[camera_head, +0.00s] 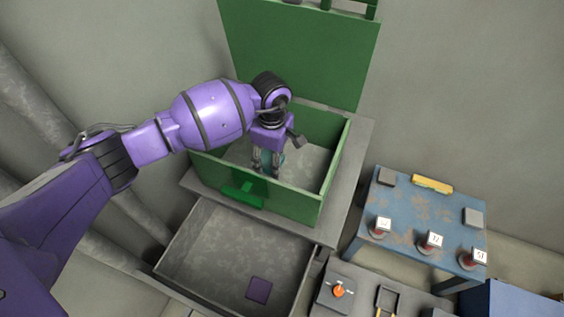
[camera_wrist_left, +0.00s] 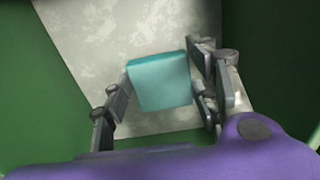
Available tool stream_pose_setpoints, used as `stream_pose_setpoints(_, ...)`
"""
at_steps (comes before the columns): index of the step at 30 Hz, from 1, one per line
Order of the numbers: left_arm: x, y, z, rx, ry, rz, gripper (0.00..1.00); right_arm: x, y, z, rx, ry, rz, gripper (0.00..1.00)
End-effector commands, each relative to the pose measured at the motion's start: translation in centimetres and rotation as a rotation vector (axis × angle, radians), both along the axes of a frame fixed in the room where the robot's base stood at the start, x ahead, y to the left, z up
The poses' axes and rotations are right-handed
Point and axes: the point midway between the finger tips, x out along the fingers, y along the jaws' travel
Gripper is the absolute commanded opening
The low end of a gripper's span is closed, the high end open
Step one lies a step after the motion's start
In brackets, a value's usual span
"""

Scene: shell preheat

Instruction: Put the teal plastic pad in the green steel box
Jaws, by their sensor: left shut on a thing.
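The green steel box (camera_head: 262,203) stands with its lid (camera_head: 305,50) raised at the back. My left gripper (camera_head: 267,168) reaches down inside the box, over its grey floor. The teal plastic pad (camera_wrist_left: 160,82) is between its fingers in the left wrist view, and the gripper (camera_wrist_left: 162,100) is shut on it. In the head view only a small part of the pad (camera_head: 265,158) shows between the fingers. I cannot tell whether the pad touches the box floor. My right gripper is not in view.
An open grey drawer (camera_head: 190,250) below the box holds a purple pad (camera_head: 259,290). A blue table (camera_head: 405,210) at the right carries several numbered red-based items, grey blocks and a yellow piece (camera_head: 432,184). A panel with an orange knob (camera_head: 339,291) is at the front.

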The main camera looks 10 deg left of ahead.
Motion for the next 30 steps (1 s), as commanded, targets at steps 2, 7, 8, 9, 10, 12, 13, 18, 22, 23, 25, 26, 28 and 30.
stream_pose_setpoints(2, 0.0, -0.1, -0.9, -0.002, 0.0, 0.002, 0.24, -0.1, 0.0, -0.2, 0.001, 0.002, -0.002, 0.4)
stream_pose_setpoints(7, 0.0, 0.0, -2.2, -0.001, 0.002, 0.001, 0.24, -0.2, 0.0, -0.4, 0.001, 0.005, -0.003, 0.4)
stream_pose_setpoints(8, -0.1, 0.0, -2.7, -0.001, 0.002, 0.001, 0.24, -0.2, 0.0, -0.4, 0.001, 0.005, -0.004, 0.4)
stream_pose_setpoints(9, -0.1, 0.0, -3.3, -0.002, 0.002, 0.002, 0.24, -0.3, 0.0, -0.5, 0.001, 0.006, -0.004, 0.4)
stream_pose_setpoints(10, -0.1, -0.1, -3.8, -0.002, 0.004, 0.002, 0.24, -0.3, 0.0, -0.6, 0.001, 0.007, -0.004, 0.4)
stream_pose_setpoints(12, 0.0, 0.0, -4.7, -0.001, 0.002, 0.001, 0.24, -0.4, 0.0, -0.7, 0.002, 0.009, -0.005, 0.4)
stream_pose_setpoints(13, 0.0, 0.0, -4.9, -0.001, 0.001, 0.001, 0.24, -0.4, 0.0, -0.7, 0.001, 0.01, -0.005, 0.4)
stream_pose_setpoints(18, 0.1, 0.0, -4.9, -0.001, -0.001, 0.0, 0.24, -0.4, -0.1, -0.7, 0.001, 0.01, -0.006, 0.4)
stream_pose_setpoints(22, 0.0, 0.0, -5.1, 0.0, -0.001, 0.0, 0.24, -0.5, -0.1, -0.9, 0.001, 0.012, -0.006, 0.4)
stream_pose_setpoints(23, 0.0, 0.0, -5.2, 0.0, -0.001, 0.0, 0.24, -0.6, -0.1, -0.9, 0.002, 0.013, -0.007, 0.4)
stream_pose_setpoints(25, 0.0, 0.0, -5.4, 0.0, 0.0, 0.0, 0.55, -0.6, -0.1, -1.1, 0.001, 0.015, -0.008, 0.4)
stream_pose_setpoints(26, 0.0, 0.0, -5.3, 0.0, 0.0, 0.0, 0.59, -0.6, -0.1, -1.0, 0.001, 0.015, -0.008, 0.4)
stream_pose_setpoints(28, 0.0, 0.0, -5.3, 0.0, 0.0, 0.0, 0.69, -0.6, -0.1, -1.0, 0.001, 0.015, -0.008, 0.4)
stream_pose_setpoints(30, 0.0, 0.0, -5.3, 0.0, 0.0, 0.0, 0.73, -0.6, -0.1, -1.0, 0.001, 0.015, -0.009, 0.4)
